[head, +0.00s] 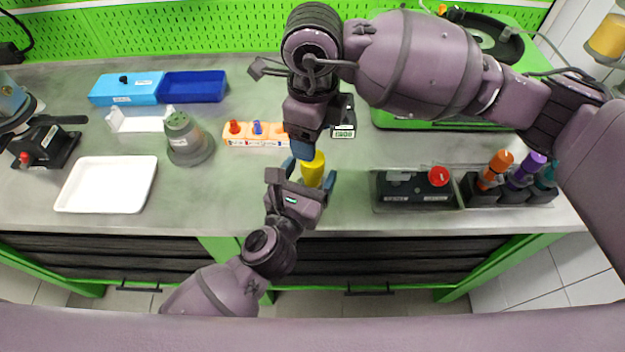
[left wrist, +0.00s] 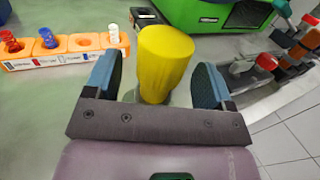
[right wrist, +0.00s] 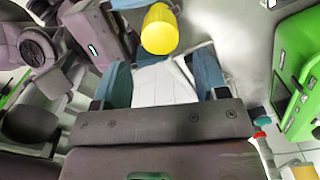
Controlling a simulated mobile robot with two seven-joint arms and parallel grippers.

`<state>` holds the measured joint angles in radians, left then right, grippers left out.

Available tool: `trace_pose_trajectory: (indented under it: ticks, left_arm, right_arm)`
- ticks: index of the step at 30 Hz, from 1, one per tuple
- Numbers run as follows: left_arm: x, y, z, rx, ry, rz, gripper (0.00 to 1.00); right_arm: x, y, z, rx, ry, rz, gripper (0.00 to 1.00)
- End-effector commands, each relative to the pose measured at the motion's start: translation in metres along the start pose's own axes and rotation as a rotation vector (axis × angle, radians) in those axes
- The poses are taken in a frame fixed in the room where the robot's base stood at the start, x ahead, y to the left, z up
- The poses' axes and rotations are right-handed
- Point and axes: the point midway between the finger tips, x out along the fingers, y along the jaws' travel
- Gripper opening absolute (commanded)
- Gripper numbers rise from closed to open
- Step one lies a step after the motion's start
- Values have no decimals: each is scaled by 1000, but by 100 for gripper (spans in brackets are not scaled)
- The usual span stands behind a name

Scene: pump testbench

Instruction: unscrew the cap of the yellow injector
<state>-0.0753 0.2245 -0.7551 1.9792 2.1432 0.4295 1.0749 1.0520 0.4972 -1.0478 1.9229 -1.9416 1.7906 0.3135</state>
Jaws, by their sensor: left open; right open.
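The yellow injector (head: 314,168) stands at the middle of the bench; its body also shows in the left wrist view (left wrist: 162,60) and the right wrist view (right wrist: 160,32). My left gripper (head: 309,173) is open, with the injector between its blue-padded fingers; gaps show on both sides in the left wrist view. My right gripper (head: 303,150) is open and empty, close above and behind the injector in the head view. In the right wrist view the injector lies just beyond its fingertips. I cannot make out a separate cap.
An orange rack (head: 258,143) with coloured pieces is left of the injector. A black box with a red button (head: 438,177) and a stand with orange (head: 495,168), purple and teal items are to the right. A grey-green cup (head: 186,140) and white tray (head: 108,184) are farther left.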

Motion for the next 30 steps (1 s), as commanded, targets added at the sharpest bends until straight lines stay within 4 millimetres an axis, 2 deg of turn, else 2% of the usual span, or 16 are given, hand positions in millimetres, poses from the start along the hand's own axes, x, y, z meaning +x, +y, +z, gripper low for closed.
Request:
trace_pose_trajectory:
  ticks: [2, 17, 21, 30]
  left_arm:
    - [0, 0, 0, 0, 0, 0, 76]
    - [0, 0, 0, 0, 0, 0, 1]
    - [0, 0, 0, 0, 0, 0, 0]
    - [0, 0, 0, 0, 0, -1, 0]
  right_arm:
    - [0, 0, 0, 0, 0, 0, 67]
    - [0, 0, 0, 0, 0, 0, 67]
    - [-5, -2, 2, -3, -5, -12, 67]
    - [-36, -20, 6, -59, 43, -161, 67]
